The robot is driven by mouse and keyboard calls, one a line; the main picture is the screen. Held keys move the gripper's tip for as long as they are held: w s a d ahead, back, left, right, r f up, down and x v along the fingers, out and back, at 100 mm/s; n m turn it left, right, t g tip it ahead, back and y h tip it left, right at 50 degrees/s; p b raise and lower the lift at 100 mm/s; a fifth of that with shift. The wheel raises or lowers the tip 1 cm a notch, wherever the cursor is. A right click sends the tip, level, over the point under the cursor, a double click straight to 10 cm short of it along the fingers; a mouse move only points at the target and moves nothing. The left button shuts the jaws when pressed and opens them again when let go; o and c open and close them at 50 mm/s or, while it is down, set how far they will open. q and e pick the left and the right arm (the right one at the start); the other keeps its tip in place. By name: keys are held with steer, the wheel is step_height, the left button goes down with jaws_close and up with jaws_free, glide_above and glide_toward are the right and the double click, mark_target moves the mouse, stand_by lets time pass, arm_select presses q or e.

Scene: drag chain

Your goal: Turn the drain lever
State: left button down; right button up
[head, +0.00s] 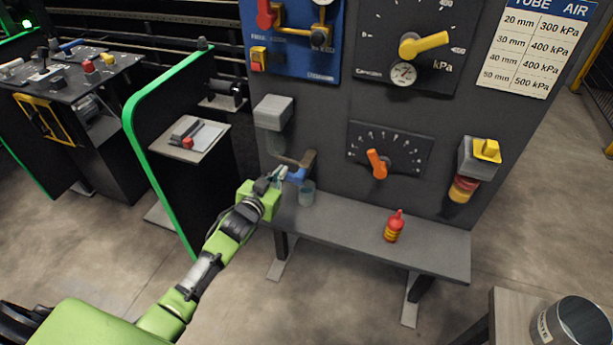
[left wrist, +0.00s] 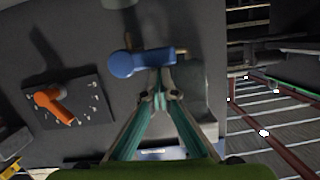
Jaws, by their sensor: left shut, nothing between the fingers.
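The drain lever is a small blue handle (head: 296,175) under a brown pipe outlet (head: 306,160), low on the left of the dark panel. In the left wrist view the blue lever (left wrist: 140,63) lies nearly level, its narrower end to the right. My left gripper (head: 281,173) reaches in from the left, just beside the lever. Its teal fingers (left wrist: 161,84) are shut with nothing between them, tips close to the lever's right end. I cannot tell whether they touch it. My right gripper is out of view.
A translucent cup (head: 307,193) stands on the bench shelf (head: 345,229) below the outlet. An orange dial knob (head: 376,163) and a grey box (head: 273,112) are on the panel (head: 335,105). A green-edged partition (head: 165,95) stands left.

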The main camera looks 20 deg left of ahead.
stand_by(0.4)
arm_select(q)
steer(key=s+r+p, duration=0.2)
steer(key=s+r, duration=0.4)
steer(key=s, duration=0.3)
steer(key=shift+s+a+r, duration=0.2)
steer(key=shift+s, duration=0.2)
steer(key=shift+f, duration=0.1)
